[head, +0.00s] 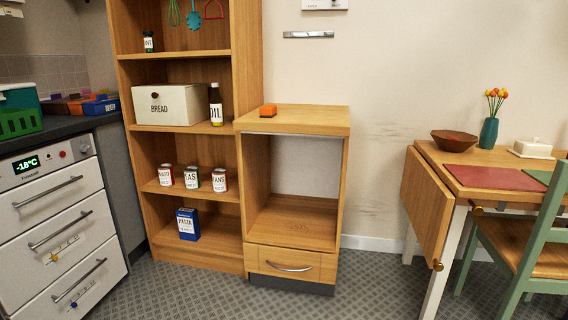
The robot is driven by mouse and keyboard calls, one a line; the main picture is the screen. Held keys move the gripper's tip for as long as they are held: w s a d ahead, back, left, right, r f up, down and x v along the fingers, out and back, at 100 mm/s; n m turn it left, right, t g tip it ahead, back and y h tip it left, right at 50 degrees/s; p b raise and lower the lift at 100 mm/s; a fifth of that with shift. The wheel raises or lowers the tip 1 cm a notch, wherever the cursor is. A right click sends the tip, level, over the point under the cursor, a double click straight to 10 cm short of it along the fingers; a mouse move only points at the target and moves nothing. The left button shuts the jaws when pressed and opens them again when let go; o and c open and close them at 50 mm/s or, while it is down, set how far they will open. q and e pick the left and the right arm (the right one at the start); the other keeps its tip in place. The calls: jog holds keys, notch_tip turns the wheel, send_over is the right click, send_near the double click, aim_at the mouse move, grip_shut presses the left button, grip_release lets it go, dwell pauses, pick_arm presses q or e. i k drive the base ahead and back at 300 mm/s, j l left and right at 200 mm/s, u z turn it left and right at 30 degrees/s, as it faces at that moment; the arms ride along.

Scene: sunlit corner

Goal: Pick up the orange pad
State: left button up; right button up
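A small orange pad (268,110) lies on the wooden top of a low open cabinet (310,119), near its left edge beside the tall shelf. Its front side looks darker. Nothing touches it from above. Neither of my grippers shows in the head view.
The tall wooden shelf (244,70) stands left of the cabinet, holding a bread bin (168,106), an oil bottle (216,108), cans and a pasta box (188,224). A freezer (62,225) is at left, a table (446,165) and green chair (535,225) at right. Floor (215,295) in front is clear.

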aim_at(266, 111)
jog(key=i+z, duration=0.2)
jog(key=i, duration=0.35)
jog(key=i+j+z, duration=0.2)
jog(key=i, duration=0.3)
jog(key=i+j+z, duration=0.2)
jog(key=i, duration=0.3)
